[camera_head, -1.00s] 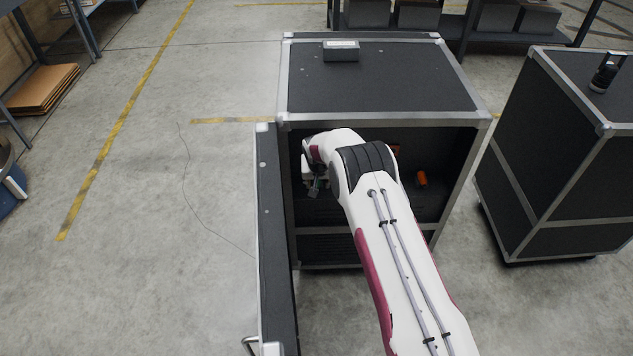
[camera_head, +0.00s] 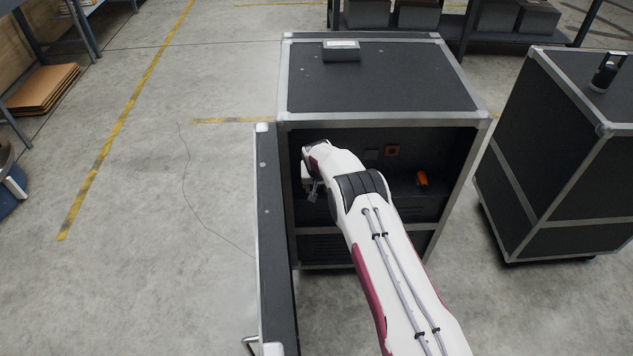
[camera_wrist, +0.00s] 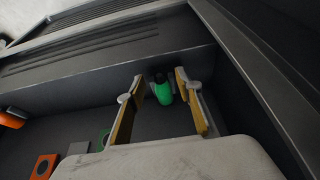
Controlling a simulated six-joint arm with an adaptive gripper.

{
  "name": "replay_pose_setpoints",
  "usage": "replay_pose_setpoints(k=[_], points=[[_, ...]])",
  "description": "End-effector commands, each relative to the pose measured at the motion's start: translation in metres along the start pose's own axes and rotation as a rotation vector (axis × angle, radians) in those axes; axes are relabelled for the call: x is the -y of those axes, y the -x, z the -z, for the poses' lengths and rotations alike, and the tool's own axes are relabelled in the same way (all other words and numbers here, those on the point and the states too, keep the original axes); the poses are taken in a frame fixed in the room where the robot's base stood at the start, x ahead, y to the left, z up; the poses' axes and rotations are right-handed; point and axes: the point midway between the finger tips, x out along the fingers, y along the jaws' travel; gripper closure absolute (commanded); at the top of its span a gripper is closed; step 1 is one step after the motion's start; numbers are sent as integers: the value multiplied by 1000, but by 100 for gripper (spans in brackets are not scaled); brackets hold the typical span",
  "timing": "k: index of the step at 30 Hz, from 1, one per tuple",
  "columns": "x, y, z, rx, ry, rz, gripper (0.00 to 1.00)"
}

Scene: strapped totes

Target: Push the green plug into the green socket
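The green plug (camera_wrist: 163,93) lies on the dark shelf inside the case, in the wrist view. My gripper (camera_wrist: 160,80) is open, with its yellow-padded fingers apart on either side of the plug. I see gaps between the plug and both fingers, so it does not look gripped. The green socket (camera_wrist: 104,136) shows at the lower left of the wrist view, partly hidden by my gripper's body. In the head view my gripper (camera_head: 313,192) is inside the left part of the case opening; the green plug and green socket cannot be made out there.
An orange plug (camera_head: 422,179) lies at the right on the shelf. An orange socket (camera_head: 392,150) and a grey plate (camera_head: 371,154) are on the back wall. The open door (camera_head: 268,210) and case side wall (camera_wrist: 262,75) bound the left. A second case (camera_head: 560,150) stands right.

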Motion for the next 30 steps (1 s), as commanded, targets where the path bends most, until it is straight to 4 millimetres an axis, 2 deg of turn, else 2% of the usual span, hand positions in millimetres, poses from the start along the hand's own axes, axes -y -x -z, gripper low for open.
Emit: replay_pose_setpoints(k=[18, 19, 22, 23, 30], points=[[0, -2, 0, 1, 0, 0, 65], [0, -2, 0, 0, 0, 0, 70], [0, -2, 0, 0, 0, 0, 96], [0, -2, 0, 0, 0, 0, 100], [0, -2, 0, 0, 0, 0, 100]])
